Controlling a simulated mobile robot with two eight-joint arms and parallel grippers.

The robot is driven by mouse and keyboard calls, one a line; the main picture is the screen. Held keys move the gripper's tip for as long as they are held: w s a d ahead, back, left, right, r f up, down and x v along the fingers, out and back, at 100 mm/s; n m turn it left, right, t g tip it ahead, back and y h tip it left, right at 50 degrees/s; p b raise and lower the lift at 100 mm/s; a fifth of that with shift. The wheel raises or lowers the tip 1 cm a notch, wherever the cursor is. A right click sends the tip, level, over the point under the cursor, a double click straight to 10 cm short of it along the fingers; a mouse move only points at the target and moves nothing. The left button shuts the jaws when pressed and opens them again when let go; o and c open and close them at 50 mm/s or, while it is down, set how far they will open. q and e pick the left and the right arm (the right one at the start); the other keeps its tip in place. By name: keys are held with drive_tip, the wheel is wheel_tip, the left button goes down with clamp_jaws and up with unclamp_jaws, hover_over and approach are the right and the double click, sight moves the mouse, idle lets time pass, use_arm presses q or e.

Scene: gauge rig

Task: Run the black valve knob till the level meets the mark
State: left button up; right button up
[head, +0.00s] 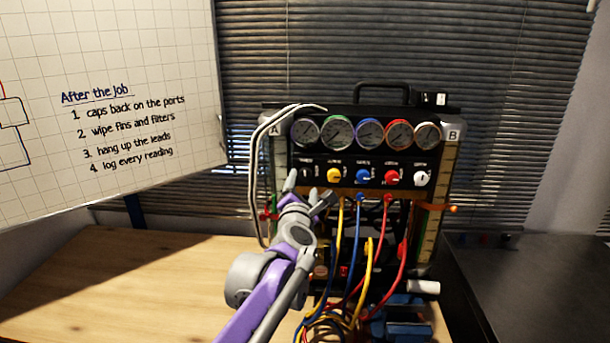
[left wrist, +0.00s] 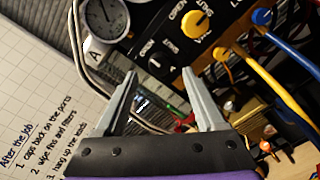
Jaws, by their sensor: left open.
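The black valve knob (head: 306,174) is at the left end of the row of knobs on the gauge rig (head: 390,112). It also shows in the left wrist view (left wrist: 153,66), beyond and between my fingertips. My left gripper (head: 309,189) is open and empty, just below the knob; its fingers (left wrist: 160,74) point at the panel. I see no contact. Sight tube A (head: 279,165) stands at the rig's left edge, with a red marker (head: 268,215) low on it. Sight tube B (head: 448,170) is at the right, with an orange marker (head: 453,208). The liquid levels are too small to read.
Yellow (head: 334,175), blue (head: 362,175), red (head: 391,177) and white (head: 421,178) knobs sit to the right of the black one. Several gauges are above. Yellow, blue and red hoses (head: 386,240) hang in front. The wooden bench (head: 110,285) is clear at left; a whiteboard (head: 110,90) is upper left.

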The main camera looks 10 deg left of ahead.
sight(305, 176)
use_arm(q)
drive_tip(key=shift+w+a+p, duration=0.1)
drive_tip(key=shift+w+p, duration=0.25)
drive_tip(key=shift+w, duration=2.45)
clamp_jaws()
